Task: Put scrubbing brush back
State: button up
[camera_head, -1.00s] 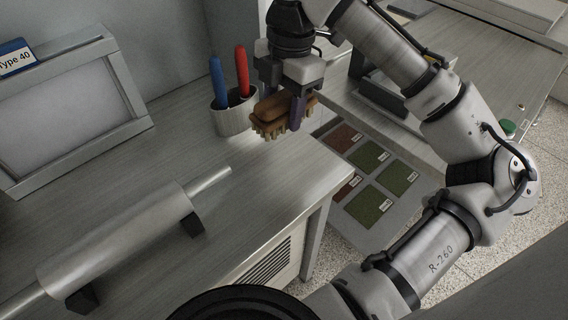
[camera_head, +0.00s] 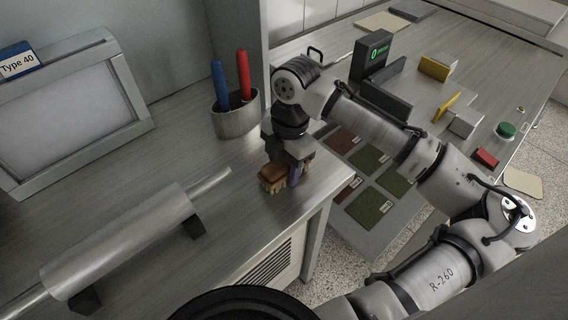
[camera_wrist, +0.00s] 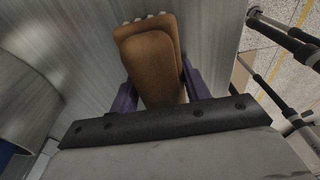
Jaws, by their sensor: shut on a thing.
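The scrubbing brush (camera_head: 270,178) has a brown wooden back and pale bristles that point down. It is at the right part of the grey metal bench (camera_head: 130,160), close to the bench's right edge. My gripper (camera_head: 290,175) is over it from above, shut on its sides. In the wrist view the brush (camera_wrist: 152,62) lies between the two purple fingers (camera_wrist: 160,88), with its bristle tips showing at the far end. The bristles look at or very near the bench top; I cannot tell whether they touch.
A metal cup (camera_head: 237,115) with a blue and a red handled tool stands behind the brush. A metal roller (camera_head: 120,240) lies on black supports at the left. A framed panel (camera_head: 60,105) stands at the back left. Sample squares (camera_head: 368,203) lie on a lower shelf at the right.

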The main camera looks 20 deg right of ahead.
jog(key=shift+f, duration=0.15)
jog(key=o, duration=0.9)
jog(key=shift+o, duration=0.2)
jog(key=r, duration=0.4)
jog(key=d+r, duration=0.1)
jog(key=r, duration=0.7)
jog(key=shift+w+d+r+b, duration=0.15)
jog(key=shift+w+d+b, duration=0.1)
jog(key=shift+b, duration=0.1)
